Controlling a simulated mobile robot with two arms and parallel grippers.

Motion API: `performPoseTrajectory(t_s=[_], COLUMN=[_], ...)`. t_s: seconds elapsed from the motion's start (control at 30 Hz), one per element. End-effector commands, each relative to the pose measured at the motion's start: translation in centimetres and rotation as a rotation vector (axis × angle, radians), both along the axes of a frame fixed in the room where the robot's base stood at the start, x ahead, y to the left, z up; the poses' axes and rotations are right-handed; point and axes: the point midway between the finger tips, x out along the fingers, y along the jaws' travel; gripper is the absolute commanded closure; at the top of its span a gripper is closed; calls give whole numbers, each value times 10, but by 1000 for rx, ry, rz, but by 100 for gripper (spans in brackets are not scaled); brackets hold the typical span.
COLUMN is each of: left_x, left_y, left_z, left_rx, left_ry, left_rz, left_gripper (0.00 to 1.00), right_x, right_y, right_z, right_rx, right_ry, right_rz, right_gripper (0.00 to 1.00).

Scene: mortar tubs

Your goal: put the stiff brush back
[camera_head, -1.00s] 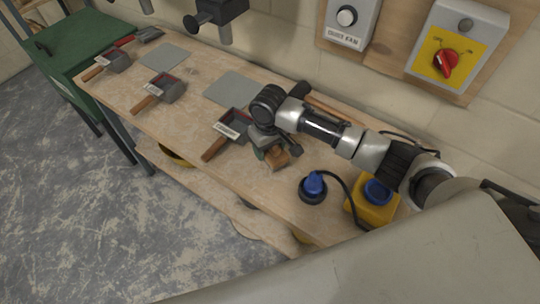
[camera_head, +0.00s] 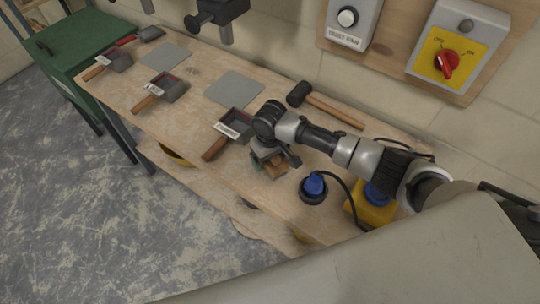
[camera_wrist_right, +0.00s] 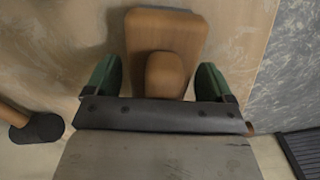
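The stiff brush seems to be the wooden block with a rounded knob on the bench (camera_head: 274,169). In the right wrist view the brush (camera_wrist_right: 165,32) lies flat with its knob toward me. My right gripper (camera_head: 268,160) is right over it. Its two green fingers in the wrist view (camera_wrist_right: 158,82) are apart, one on each side of the knob, with a visible gap on both sides. The brush's far underside and bristles are hidden. My left gripper is not in view.
A mallet (camera_head: 326,108) lies behind my right arm. A blue-topped round item (camera_head: 313,188) with a black cable and a yellow box (camera_head: 368,213) stand to the right. Scoop-like pans (camera_head: 228,131) with wooden handles and grey mats (camera_head: 234,89) lie to the left on the bench (camera_head: 185,115).

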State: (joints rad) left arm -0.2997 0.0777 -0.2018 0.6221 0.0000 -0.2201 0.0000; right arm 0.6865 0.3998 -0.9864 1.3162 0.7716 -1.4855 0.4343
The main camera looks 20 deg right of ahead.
Motion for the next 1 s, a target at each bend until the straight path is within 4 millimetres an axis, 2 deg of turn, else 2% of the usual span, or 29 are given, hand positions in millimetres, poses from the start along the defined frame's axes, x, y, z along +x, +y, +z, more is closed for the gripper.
performPoseTrajectory(t_s=[0.27,0.37,0.6,0.8,1.0], left_x=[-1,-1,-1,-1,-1], left_y=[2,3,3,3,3], left_z=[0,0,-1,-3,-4], left_rx=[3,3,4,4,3], left_ry=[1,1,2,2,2], left_rz=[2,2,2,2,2], left_gripper=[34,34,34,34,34], right_x=[1,1,1,1,0], right_y=[0,0,0,0,0], right_z=[6,19,70,105,121], right_rx=[0,1,2,2,0], right_ry=[-2,-4,-6,-4,0], right_rz=[-1,-1,0,-1,0], right_gripper=[16,16,16,16,16])
